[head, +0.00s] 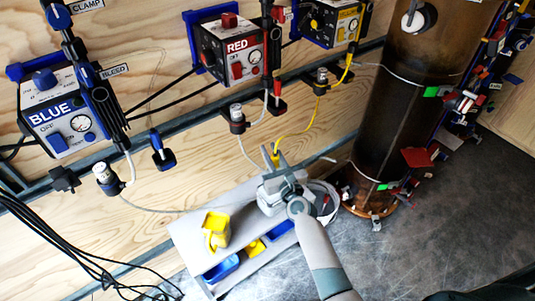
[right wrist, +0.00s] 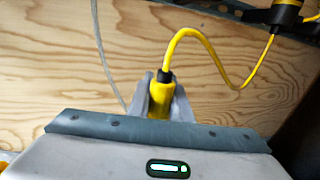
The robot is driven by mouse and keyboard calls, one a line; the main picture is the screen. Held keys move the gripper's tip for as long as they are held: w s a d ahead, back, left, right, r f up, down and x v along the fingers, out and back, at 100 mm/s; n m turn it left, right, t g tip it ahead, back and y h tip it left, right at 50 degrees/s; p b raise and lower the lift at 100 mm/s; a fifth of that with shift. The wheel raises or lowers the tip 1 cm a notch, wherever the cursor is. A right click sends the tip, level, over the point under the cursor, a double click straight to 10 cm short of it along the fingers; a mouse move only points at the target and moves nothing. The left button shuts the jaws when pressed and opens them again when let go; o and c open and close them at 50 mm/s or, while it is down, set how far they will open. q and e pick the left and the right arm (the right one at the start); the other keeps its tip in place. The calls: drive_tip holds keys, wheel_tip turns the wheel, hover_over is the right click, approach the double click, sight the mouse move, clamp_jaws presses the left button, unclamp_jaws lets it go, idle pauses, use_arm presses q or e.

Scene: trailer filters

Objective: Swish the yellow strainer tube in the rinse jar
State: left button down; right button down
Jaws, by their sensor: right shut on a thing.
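My right gripper (head: 277,162) is shut on the yellow end piece of the strainer tube (right wrist: 158,97), which stands upright between the fingers in the right wrist view. The yellow tube (head: 309,122) runs from it up to a small bottle (head: 321,76) on the wall rail. The gripper is above the grey stand, in front of the plywood wall. A yellow container (head: 216,224) stands on the grey stand, left of and below the gripper. I cannot tell whether it is the rinse jar. A white round vessel (head: 329,208), partly hidden by my arm, is right of the gripper. My left gripper is not in view.
The grey stand (head: 185,232) has blue bins (head: 222,268) at its front. BLUE (head: 60,115), RED (head: 230,50) and yellow (head: 335,20) pump boxes are on the wall. A large brown cylinder (head: 385,110) stands at right. Black cables hang at left.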

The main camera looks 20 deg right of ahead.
idle(0.4)
drive_tip(key=shift+s+a+f+b, duration=0.1)
drive_tip(key=shift+a+f+b, duration=0.15)
drive_tip(key=shift+f+b, duration=0.3)
drive_tip(key=shift+s+a+f+b, duration=0.1)
drive_tip(key=shift+a+f+b, duration=0.1)
drive_tip(key=shift+f+b, duration=0.3)
drive_tip(key=shift+w+r, duration=0.1)
drive_tip(key=shift+w+d+r+p, duration=0.1)
drive_tip(key=shift+d+r+p, duration=0.2)
drive_tip(key=shift+r+p, duration=0.25)
drive_tip(key=shift+w+d+r+p, duration=0.1)
drive_tip(key=shift+d+r+p, duration=0.15)
drive_tip(key=shift+r+p, duration=0.25)
drive_tip(key=shift+s+a+f+b, duration=0.2)
drive_tip(key=shift+a+f+b, duration=0.25)
drive_tip(key=shift+a+f, duration=0.1)
drive_tip(key=shift+s+a+f+b, duration=0.2)
drive_tip(key=shift+a+f+b, duration=0.25)
drive_tip(key=shift+f, duration=0.1)
